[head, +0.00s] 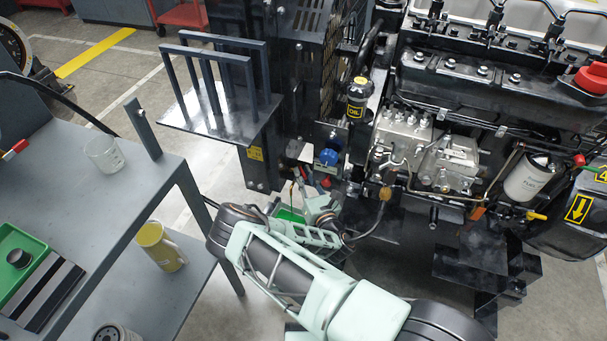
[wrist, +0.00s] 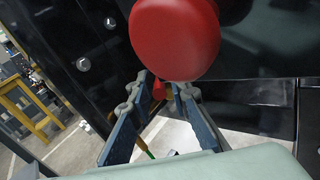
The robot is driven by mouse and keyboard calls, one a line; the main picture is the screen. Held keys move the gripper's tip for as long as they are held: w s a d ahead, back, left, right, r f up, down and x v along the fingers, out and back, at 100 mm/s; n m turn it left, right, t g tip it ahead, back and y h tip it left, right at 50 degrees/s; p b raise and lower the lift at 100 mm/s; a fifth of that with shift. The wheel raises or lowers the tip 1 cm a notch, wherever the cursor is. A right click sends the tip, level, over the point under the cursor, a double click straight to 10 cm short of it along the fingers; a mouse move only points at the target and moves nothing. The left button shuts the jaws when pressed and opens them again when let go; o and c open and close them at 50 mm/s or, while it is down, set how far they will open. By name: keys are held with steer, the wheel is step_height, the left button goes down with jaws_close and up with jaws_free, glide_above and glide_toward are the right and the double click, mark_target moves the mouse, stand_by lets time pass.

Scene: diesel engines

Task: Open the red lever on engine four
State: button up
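In the wrist view, a large round red knob or handle end (wrist: 175,38) fills the top centre, close to the camera. My gripper (wrist: 162,88) is below it, with its two fingers apart. A smaller red piece (wrist: 158,90) shows between the fingertips; I cannot tell whether they touch it. In the head view my gripper (head: 318,207) is low at the engine's left end. Small red parts (head: 325,182) show just beyond it, below a blue knob (head: 329,157). My arm and gripper partly hide this area, and the engine's number is not readable.
A grey bench (head: 75,160) stands at the left, with a clear beaker (head: 104,154) on top and a yellow jug (head: 160,246) on its lower shelf. A grey rack (head: 222,110) juts out above left of my gripper.

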steer(key=shift+s, duration=0.1)
steer(key=v, duration=1.2)
stand_by(6.7)
